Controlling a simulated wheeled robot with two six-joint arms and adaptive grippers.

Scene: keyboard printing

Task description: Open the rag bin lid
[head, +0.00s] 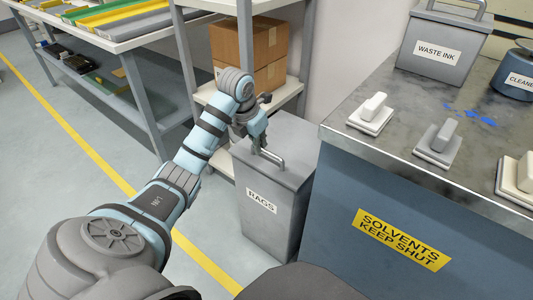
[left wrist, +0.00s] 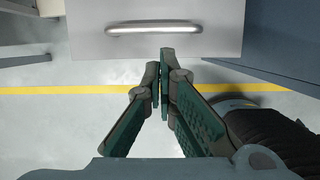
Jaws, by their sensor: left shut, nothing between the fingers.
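The grey rag bin (head: 274,196), labelled RAGS, stands on the floor beside the counter. Its lid (head: 296,167) looks shut and carries a metal bar handle (head: 269,158). In the left wrist view the handle (left wrist: 154,28) lies across the lid (left wrist: 90,42) at the top. My left gripper (head: 260,146) is above the lid, close to the handle. In the left wrist view my left gripper (left wrist: 162,62) has its fingertips together with nothing between them, just below the handle in the picture. I cannot tell whether a fingertip touches the lid edge. My right gripper is not in view.
The counter (head: 400,165) at right holds a waste ink bin (head: 440,52), a blue cleaner container (head: 514,72) and several pale blocks with handles. A shelf with cardboard boxes (head: 238,42) stands behind the bin. A yellow line (head: 80,130) crosses open floor at left.

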